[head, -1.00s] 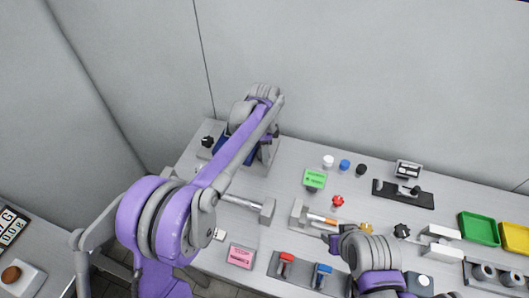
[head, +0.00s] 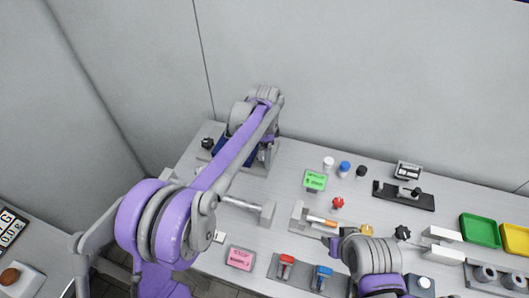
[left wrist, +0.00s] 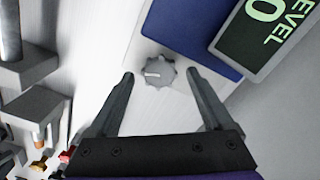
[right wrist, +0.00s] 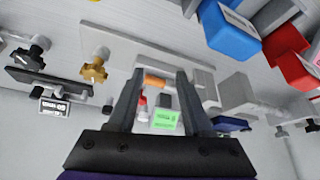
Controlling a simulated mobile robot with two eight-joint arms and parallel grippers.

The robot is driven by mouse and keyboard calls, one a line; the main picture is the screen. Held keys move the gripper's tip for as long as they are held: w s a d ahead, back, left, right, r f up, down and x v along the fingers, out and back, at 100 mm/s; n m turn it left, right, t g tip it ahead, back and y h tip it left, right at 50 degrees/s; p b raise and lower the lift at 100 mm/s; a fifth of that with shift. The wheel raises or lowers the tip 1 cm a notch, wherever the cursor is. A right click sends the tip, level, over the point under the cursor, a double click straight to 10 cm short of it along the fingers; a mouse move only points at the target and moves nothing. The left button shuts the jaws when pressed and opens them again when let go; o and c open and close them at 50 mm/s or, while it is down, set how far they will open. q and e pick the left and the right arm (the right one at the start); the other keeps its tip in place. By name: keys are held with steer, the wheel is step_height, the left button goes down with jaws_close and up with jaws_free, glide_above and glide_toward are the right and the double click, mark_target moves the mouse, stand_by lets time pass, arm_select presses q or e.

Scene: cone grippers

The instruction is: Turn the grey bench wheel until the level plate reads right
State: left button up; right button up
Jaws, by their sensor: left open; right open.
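In the left wrist view a grey knobbed wheel (left wrist: 157,72) with a white pointer mark sits on a pale plate beside a blue panel (left wrist: 190,25). A dark level plate (left wrist: 268,25) with green lettering shows "LEVEL" and a 0, cut off by the frame edge. My left gripper (left wrist: 161,74) is open, its fingers on either side of the wheel; I cannot tell if they touch it. In the head view the left arm hides the wheel. My right gripper (right wrist: 160,75) is open and empty in the right wrist view.
In the head view, a green sign (head: 315,180), a pink sign (head: 240,258), red (head: 285,266) and blue (head: 322,277) blocks stand on the bench. A green tray (head: 478,230) and a yellow tray (head: 514,235) lie at the right. A grey bar fixture (head: 266,213) is near the left arm.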

mark_target(263, 157)
arm_select(q)
step_height(263, 157, up, 11)
stand_by(0.4)
steer(key=shift+f, duration=0.1)
steer(key=s+a+r+n+t, duration=0.1)
steer(key=s+a+n+t, duration=0.2)
steer(key=s+a+n, duration=0.7)
steer(key=s+a+f+n, duration=0.1)
steer(key=s+a+f, duration=0.1)
steer(key=s, duration=0.4)
steer(key=s+a+f+n+t, duration=0.1)
steer(key=s+a+f+n, duration=0.1)
steer(key=s, duration=0.4)
steer(key=s+a+f+n+t, duration=0.1)
steer(key=s+a+f+n, duration=0.1)
steer(key=s, duration=0.5)
steer(key=shift+a+f, duration=0.45)
steer(key=shift+f, duration=0.25)
steer(key=shift+a+f, duration=0.4)
steer(key=shift+f, duration=0.3)
steer(key=shift+d+r+p, duration=0.1)
steer(key=shift+p, duration=0.2)
